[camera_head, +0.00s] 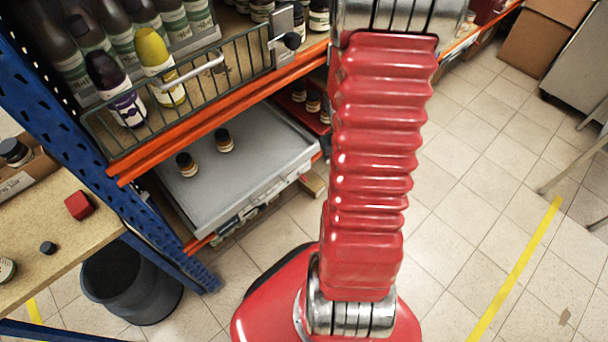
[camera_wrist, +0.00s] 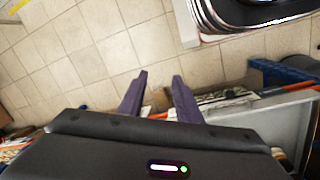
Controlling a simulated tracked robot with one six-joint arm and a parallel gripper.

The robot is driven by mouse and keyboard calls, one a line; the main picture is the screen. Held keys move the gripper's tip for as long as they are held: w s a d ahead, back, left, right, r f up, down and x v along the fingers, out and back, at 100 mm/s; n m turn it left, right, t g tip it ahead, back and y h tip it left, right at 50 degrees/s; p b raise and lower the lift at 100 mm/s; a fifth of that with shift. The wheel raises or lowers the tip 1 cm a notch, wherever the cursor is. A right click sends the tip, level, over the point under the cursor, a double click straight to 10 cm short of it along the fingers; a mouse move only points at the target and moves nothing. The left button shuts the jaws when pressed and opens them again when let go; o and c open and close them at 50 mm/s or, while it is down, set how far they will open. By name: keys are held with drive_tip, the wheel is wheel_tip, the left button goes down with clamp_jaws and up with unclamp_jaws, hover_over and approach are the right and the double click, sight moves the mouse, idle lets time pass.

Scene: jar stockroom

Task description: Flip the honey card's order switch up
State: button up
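I cannot make out a honey card or its order switch for certain in either view. In the wrist view my gripper (camera_wrist: 160,76) shows as two dark purple fingers, spread apart with nothing held between them. A pale patterned strip (camera_wrist: 222,97) lies along an orange shelf edge just right of the fingers, too small to read. In the head view my red arm stretches away up the picture and my gripper is out of sight. Small fittings (camera_head: 252,208) run along the front of a grey pull-out tray (camera_head: 235,185); I cannot tell what they are.
A wire gate (camera_head: 190,92) with a handle fronts bottles on the orange-edged shelf. A metal plate with a black knob (camera_head: 291,40) stands at its right end. A bench with a red cube (camera_head: 79,205) and a dark bin (camera_head: 130,285) are at left.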

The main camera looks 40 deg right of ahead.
drive_tip(key=s+d+f+t, duration=0.1)
drive_tip(key=s+d+f, duration=0.15)
drive_tip(key=f, duration=0.55)
drive_tip(key=s+d+f, duration=0.2)
drive_tip(key=d+f, duration=0.2)
drive_tip(key=f, duration=0.4)
drive_tip(key=n+t+y, duration=0.2)
drive_tip(key=n+t, duration=0.4)
drive_tip(key=t, duration=0.8)
approach(303, 177)
drive_tip(key=v, duration=0.6)
drive_tip(key=shift+w+a+r, duration=0.1)
drive_tip(key=shift+w+r, duration=0.05)
drive_tip(key=shift+w, duration=0.15)
drive_tip(key=shift+m, duration=0.3)
drive_tip(key=x, duration=1.3)
drive_tip(key=shift+w+f, duration=0.2)
drive_tip(key=shift+f, duration=0.2)
